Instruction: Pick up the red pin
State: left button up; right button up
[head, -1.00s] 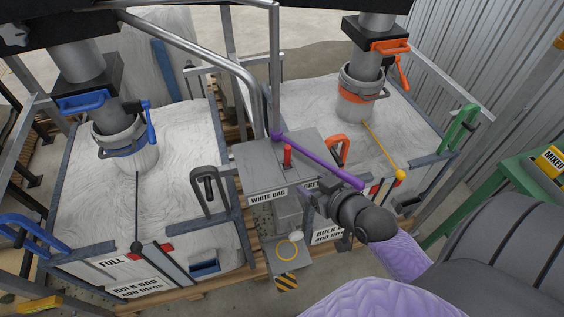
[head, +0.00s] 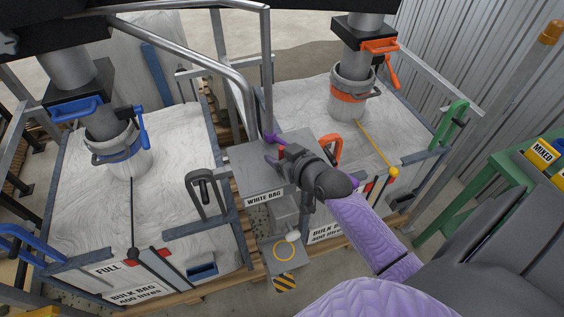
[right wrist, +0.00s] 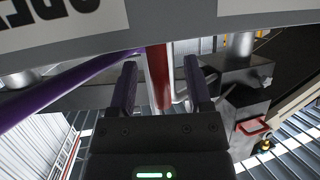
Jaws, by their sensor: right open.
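The red pin (right wrist: 158,78) shows in the right wrist view as an upright red shaft between the two fingers of my right gripper (right wrist: 160,72). The fingers are open, with a gap visible on either side of the pin. In the head view my right gripper (head: 280,160) is over the top of the grey box (head: 250,180) labelled WHITE BAG, and it hides most or all of the pin. My left gripper is not in view.
A purple lever (right wrist: 50,95) runs close beside the gripper; its end (head: 272,138) also shows in the head view. An orange handle (head: 331,147) stands just right of the gripper. Full white bulk bags (head: 75,190) flank the box. A steel tube frame (head: 268,75) rises behind.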

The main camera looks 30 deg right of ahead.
jog(key=c, duration=0.9)
grip_shut()
jog(key=shift+r, duration=0.15)
